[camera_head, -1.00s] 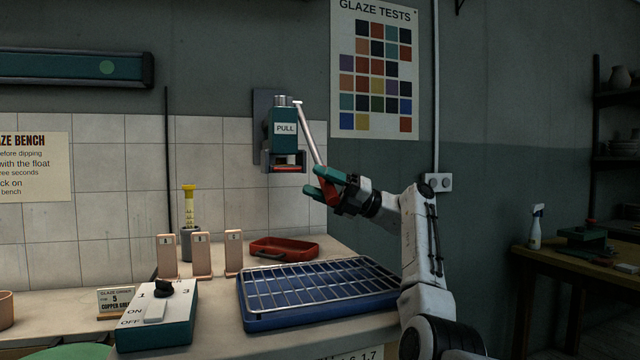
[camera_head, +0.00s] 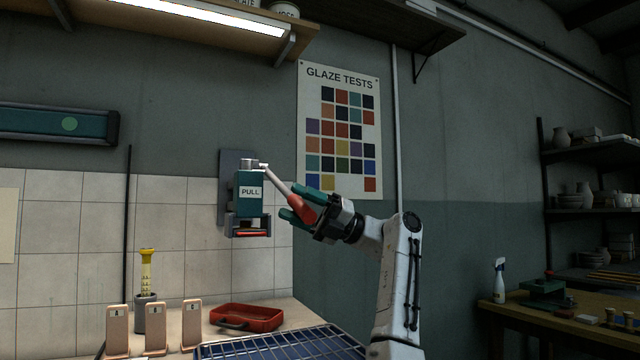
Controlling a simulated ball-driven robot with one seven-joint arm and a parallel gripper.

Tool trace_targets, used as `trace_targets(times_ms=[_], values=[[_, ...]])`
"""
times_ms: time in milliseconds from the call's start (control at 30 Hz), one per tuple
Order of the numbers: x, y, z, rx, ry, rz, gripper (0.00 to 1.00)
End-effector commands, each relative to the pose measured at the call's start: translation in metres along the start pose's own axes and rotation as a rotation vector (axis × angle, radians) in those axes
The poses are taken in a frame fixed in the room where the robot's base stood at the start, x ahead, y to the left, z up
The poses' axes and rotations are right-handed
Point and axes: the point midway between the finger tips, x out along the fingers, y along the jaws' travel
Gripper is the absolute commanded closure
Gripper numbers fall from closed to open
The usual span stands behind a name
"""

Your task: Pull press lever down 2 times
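The press (camera_head: 250,206) is a teal unit marked PULL, mounted on a grey plate on the tiled wall. Its lever (camera_head: 278,183) is a pale metal rod that slopes down to the right from the top of the press. The rod ends in a red handle (camera_head: 301,208). My gripper (camera_head: 296,207) is at the handle, with its teal fingers on either side of it. The handle shows between the fingers; whether they press on it is too small to tell.
A red tray (camera_head: 247,318) and a blue tray with a wire rack (camera_head: 285,345) lie on the bench below. Several upright tiles (camera_head: 155,327) and a yellow-topped tool (camera_head: 147,270) stand at left. A lit shelf (camera_head: 210,28) hangs above. The wall around the glaze chart (camera_head: 340,130) is clear.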

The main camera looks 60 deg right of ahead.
Motion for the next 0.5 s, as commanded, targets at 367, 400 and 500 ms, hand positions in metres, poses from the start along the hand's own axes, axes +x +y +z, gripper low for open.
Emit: trace_targets(times_ms=[367,400,500], values=[[-0.011,0.059,-0.027,-0.003,-0.001,0.0,0.43],[-0.011,0.064,-0.029,-0.002,-0.001,0.0,0.43],[-0.013,0.072,-0.033,-0.001,-0.001,0.0,0.43]])
